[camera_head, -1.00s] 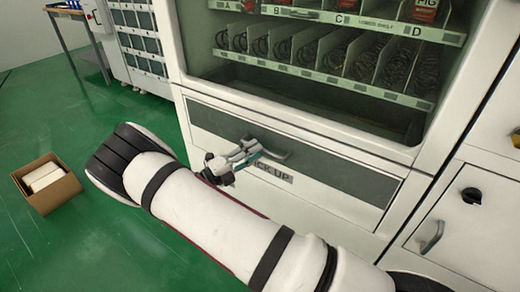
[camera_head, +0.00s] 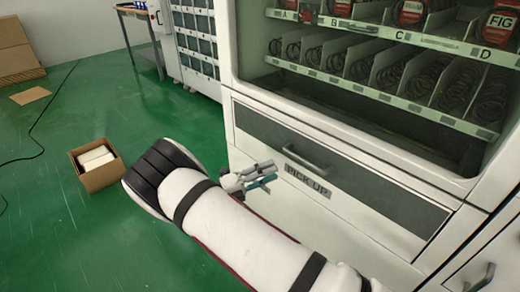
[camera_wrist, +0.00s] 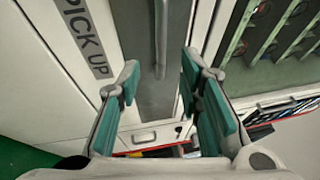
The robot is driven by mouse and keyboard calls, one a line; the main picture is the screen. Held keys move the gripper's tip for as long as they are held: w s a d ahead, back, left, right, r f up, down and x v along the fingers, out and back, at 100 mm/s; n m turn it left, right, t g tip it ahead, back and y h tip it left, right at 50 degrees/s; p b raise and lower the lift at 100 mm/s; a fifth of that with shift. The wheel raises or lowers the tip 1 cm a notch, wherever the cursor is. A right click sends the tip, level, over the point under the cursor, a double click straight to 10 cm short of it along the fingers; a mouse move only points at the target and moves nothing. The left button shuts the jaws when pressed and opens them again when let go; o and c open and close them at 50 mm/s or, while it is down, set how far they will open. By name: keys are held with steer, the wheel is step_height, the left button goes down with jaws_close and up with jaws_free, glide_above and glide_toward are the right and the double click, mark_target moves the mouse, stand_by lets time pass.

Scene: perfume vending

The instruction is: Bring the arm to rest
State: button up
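My gripper (camera_head: 265,178) is in front of the vending machine's pick-up drawer (camera_head: 390,193), left of its bar handle (camera_head: 307,158) in the head view. The wrist view shows my gripper (camera_wrist: 160,85) open, its two green-padded fingers wide apart with nothing held between them. The handle (camera_wrist: 161,38) shows beyond the fingertips in the wrist view, apart from them. My white arm stretches across the lower middle of the head view and hides part of the machine's lower front.
The vending machine (camera_head: 228,60) stands close on the right, with goods on upper shelves. An open cardboard box (camera_head: 98,175) sits on the green floor at left. A wheeled table (camera_head: 140,12) stands at the back. The floor between is mostly clear.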

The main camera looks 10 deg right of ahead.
steer(key=s+d+r+m+g+y, duration=0.55)
steer(key=s+r+m, duration=0.25)
steer(key=r+m, duration=0.2)
steer(key=s+d+r+m+g+y, duration=0.4)
steer(key=s+d+r+m+y, duration=0.15)
steer(key=s+r+m, duration=0.4)
steer(key=s+a+r+m+t+y, duration=0.2)
steer(key=s+m+t+y, duration=0.15)
steer(key=s+m, duration=0.7)
steer(key=s+a+r+m+t+y, duration=0.15)
steer(key=s+m+y, duration=0.5)
steer(key=s, duration=0.75)
step_height(320, 180, up, 30)
steer(key=m+t+h+p, duration=0.1)
steer(key=t+p, duration=0.3)
steer(key=p, duration=2.4)
steer(key=shift+d+r+h, duration=0.15)
steer(key=shift+d+h, duration=0.15)
steer(key=shift+d, duration=0.1)
steer(key=shift+w, duration=0.1)
